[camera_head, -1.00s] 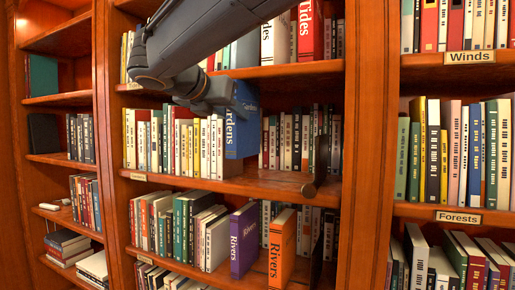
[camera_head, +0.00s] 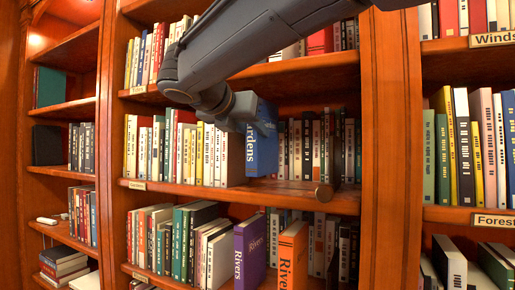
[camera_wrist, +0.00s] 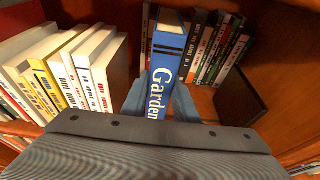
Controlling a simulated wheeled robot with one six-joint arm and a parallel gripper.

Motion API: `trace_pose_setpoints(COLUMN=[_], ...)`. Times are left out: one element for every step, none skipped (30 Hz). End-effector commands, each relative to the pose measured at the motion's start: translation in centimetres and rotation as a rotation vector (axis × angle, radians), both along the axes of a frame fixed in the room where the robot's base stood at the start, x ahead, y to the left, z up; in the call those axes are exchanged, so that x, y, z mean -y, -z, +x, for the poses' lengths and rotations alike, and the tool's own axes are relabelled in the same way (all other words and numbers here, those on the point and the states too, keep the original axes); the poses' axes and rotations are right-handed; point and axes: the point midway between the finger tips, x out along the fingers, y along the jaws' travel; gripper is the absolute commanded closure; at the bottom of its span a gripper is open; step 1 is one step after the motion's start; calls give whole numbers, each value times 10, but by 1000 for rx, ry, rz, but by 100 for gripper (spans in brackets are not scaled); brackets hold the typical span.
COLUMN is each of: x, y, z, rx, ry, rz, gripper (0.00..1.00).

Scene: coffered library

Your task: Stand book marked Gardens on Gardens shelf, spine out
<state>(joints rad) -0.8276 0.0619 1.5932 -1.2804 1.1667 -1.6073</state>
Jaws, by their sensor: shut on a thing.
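The blue book marked Gardens (camera_head: 262,150) is upright in my gripper (camera_head: 250,112), its lettered spine facing out. It also shows in the wrist view (camera_wrist: 166,75), between the two fingers of my gripper (camera_wrist: 160,102). The book is at the Gardens shelf (camera_head: 290,188), just right of a white book (camera_head: 236,160) ending the front row. Its lower end looks close to the shelf board; I cannot tell whether it touches. A small label (camera_head: 137,185) on the shelf's left edge is too small to read fully.
Behind stands a back row of books (camera_head: 305,148). A dark bookend (camera_head: 325,190) stands to the right, with bare board between it and the blue book. A purple Rivers book (camera_head: 250,248) and an orange Rivers book (camera_head: 292,255) stand on the shelf below.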

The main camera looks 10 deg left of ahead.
Motion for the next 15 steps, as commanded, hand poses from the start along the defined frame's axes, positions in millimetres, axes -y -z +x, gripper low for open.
trace_pose_setpoints(x=[0, -1, -1, -1, -2, -2, -2, -2, -3, -3, -3, -3, -3, -4, -4], y=[7, 10, 14, 18, 21, 25, 27, 28, 29, 29, 30, 30, 30, 29, 29], z=[1, 1, 0, 0, 0, 0, 0, 0, 0, -1, -1, -1, -1, -1, -2], rx=[2, 2, 3, 3, 2, 2, 3, 3, 3, 3, 3, 3, 3, 3, 3], ry=[-2, -2, -3, -3, -4, -5, -5, -6, -8, -9, -10, -11, -11, -11, -11], rz=[1, 1, 1, 1, 0, 1, 2, 2, 2, 2, 2, 1, 1, 1, 1], gripper=[100, 100, 100, 100, 100, 100, 100, 100, 100, 100, 100, 100, 100, 100, 100])
